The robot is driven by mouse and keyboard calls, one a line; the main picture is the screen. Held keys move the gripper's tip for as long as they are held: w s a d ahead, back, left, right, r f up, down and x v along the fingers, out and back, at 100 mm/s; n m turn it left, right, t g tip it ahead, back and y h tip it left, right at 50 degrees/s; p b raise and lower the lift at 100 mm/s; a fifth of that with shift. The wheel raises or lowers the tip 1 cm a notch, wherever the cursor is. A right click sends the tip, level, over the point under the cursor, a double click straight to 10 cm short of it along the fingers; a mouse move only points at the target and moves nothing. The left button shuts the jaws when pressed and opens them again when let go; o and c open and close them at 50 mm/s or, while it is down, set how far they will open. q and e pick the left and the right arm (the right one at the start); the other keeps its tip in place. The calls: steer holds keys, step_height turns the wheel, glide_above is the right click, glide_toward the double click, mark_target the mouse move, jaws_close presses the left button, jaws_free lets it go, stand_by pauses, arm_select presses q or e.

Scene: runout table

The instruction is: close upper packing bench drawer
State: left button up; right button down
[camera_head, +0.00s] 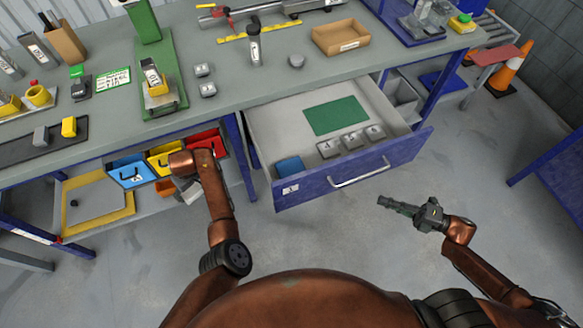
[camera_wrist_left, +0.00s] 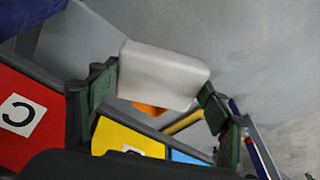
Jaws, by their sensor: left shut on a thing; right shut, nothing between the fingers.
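The upper packing bench drawer (camera_head: 262,130) is pulled well out from under the bench top. Its blue front (camera_head: 310,189) has a pale bar handle (camera_head: 360,178). My left gripper is shut on a white block (camera_wrist_left: 160,78), seen between its green-padded fingers (camera_wrist_left: 158,100) in the left wrist view. In the head view my left wrist hides most of this gripper; it is left of the drawer, over the coloured bins. My right gripper (camera_head: 386,203) is shut and empty, in front of the drawer front and apart from the handle.
The drawer holds a green mat (camera_head: 336,116), several grey blocks (camera_head: 353,139) and a blue block (camera_head: 289,166). Blue (camera_head: 131,172), yellow and red bins (camera_head: 205,140) stand below the bench top (camera_head: 235,95). Floor (camera_head: 310,235) before the drawer is clear.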

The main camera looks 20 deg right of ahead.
arm_select(q)
step_height(320, 180, down, 2)
steer(key=shift+s+d+f+b, duration=0.1)
steer(key=shift+d+f+b, duration=0.1)
steer(key=shift+b, duration=0.5)
arm_select(e)
glide_toward(343, 179)
steer(key=a, duration=0.4)
arm_select(q)
step_height(343, 179, down, 2)
steer(key=shift+s+a+b, duration=0.1)
steer(key=shift+s+b, duration=0.05)
steer(key=shift+b, duration=0.45)
arm_select(e)
steer(key=w, duration=0.2)
steer(key=shift+w+a, duration=0.3)
arm_select(q)
steer(key=shift+f, duration=0.15)
arm_select(e)
steer(key=shift+w, duration=0.4)
steer(key=shift+w+r, duration=0.1)
steer(key=shift+w, duration=0.05)
